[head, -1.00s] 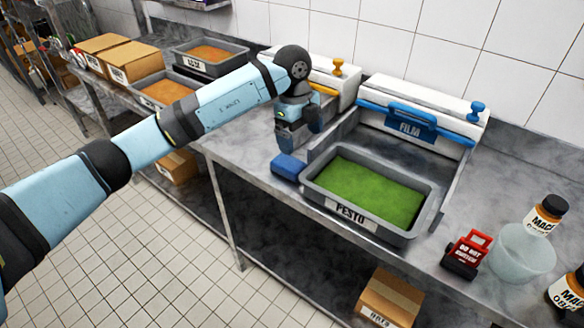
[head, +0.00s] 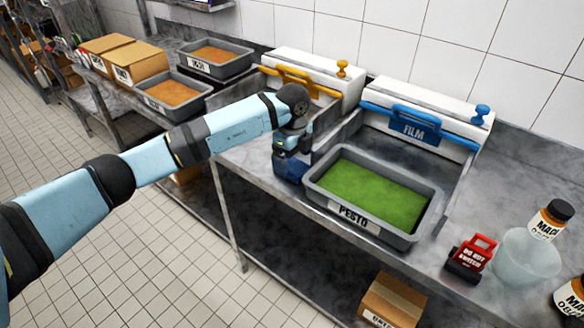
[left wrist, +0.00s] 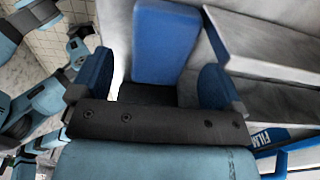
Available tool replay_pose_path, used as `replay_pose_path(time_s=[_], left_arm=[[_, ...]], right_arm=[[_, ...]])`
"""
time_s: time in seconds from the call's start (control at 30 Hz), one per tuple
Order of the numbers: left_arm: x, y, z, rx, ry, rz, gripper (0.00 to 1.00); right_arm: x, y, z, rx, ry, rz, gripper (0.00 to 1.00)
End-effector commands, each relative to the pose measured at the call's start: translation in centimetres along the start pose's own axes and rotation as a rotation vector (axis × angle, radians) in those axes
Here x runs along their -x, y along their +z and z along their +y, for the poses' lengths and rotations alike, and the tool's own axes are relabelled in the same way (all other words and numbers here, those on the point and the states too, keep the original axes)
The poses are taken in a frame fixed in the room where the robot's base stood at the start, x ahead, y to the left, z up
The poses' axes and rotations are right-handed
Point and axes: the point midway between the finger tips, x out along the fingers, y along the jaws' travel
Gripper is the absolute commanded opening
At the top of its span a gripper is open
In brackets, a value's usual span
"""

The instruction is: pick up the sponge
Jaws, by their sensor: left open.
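The blue sponge (left wrist: 165,42) lies on the steel counter (head: 253,158), beside the left end of the grey pesto pan (head: 325,198). In the left wrist view it shows between and beyond the two blue fingers of my left gripper (left wrist: 156,82), which are apart on either side of it. In the head view my left gripper (head: 290,158) points down over the sponge's place and hides most of it. The left gripper is open, and I cannot tell whether its fingers touch the sponge. My right gripper is not in view.
The pesto pan's rim and a blue-handled film dispenser (head: 415,128) stand close on the right. A yellow-handled dispenser (head: 300,82) is behind. Counter left of the gripper is clear.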

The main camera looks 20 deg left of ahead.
Motion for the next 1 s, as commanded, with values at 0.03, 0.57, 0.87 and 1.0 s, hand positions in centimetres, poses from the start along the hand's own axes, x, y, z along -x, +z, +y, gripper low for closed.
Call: replay_pose_path(time_s=[0.03, 0.57, 0.87, 1.0], left_arm=[[-0.8, 0.2, 0.0, 0.001, 0.002, 0.001, 0.94], [-3.0, 0.2, 0.0, -0.001, -0.001, 0.001, 0.59], [-3.0, 0.2, 0.0, -0.001, -0.001, 0.001, 0.41], [-2.8, 0.3, 0.0, -0.001, -0.001, 0.001, 0.41]], right_arm=[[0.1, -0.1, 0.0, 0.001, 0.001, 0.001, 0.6], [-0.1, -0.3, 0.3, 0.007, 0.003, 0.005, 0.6], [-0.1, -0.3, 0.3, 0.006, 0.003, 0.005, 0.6], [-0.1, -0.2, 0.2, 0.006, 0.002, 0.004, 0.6]])
